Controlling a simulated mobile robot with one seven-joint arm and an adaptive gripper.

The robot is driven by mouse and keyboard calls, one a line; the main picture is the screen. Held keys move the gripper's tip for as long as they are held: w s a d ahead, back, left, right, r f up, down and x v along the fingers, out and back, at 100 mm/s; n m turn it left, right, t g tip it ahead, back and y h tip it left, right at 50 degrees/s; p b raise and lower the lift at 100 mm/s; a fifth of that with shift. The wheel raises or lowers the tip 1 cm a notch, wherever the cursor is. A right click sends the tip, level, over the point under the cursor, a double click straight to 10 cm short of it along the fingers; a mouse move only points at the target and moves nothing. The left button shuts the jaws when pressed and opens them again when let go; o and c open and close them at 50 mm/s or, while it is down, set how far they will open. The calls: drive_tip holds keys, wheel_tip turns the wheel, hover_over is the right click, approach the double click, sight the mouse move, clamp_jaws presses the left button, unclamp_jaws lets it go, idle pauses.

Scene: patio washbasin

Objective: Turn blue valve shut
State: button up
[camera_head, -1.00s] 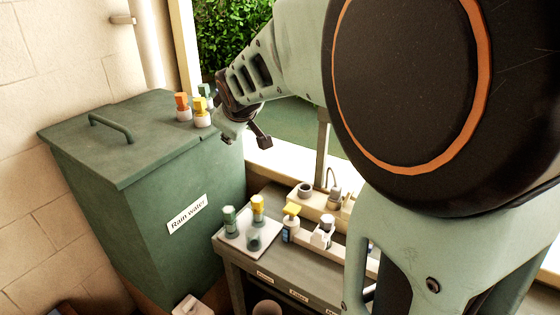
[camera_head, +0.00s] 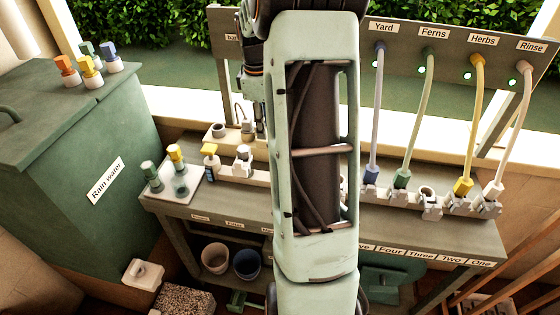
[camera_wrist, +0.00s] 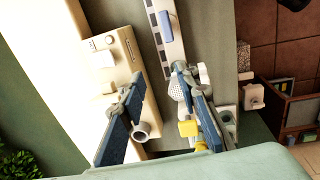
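No part that I can clearly tell is the blue valve shows. The nearest match in the head view is the blue connector (camera_head: 371,175) at the foot of the Yard hose (camera_head: 377,115), in the bench's fitting row. Its handle position is too small to tell. My gripper (camera_wrist: 165,120) shows in the wrist view with its two blue-padded fingers apart. No object is clearly held between them. A grey cup-like fitting (camera_wrist: 146,130) and a yellow piece (camera_wrist: 188,128) show near the fingers. In the head view my arm hides part of the bench's middle.
Green, yellow and pink hoses rise to the labelled board (camera_head: 450,45) at right. The rain water bin (camera_head: 90,130) stands at left with several coloured caps on its lid. A white tray (camera_head: 185,193) holds small bottles. Pots (camera_head: 215,257) sit below the bench.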

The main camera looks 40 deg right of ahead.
drive_tip(key=shift+g+y, duration=0.4)
drive_tip(key=shift+y, duration=0.2)
drive_tip(key=s+f, duration=0.1)
drive_tip(key=f, duration=0.3)
drive_tip(key=s+d+f, duration=0.1)
drive_tip(key=f, duration=0.3)
drive_tip(key=s+d+f, duration=0.1)
drive_tip(key=s+f, duration=0.1)
drive_tip(key=f, duration=0.2)
drive_tip(key=shift+d, duration=0.2)
clamp_jaws()
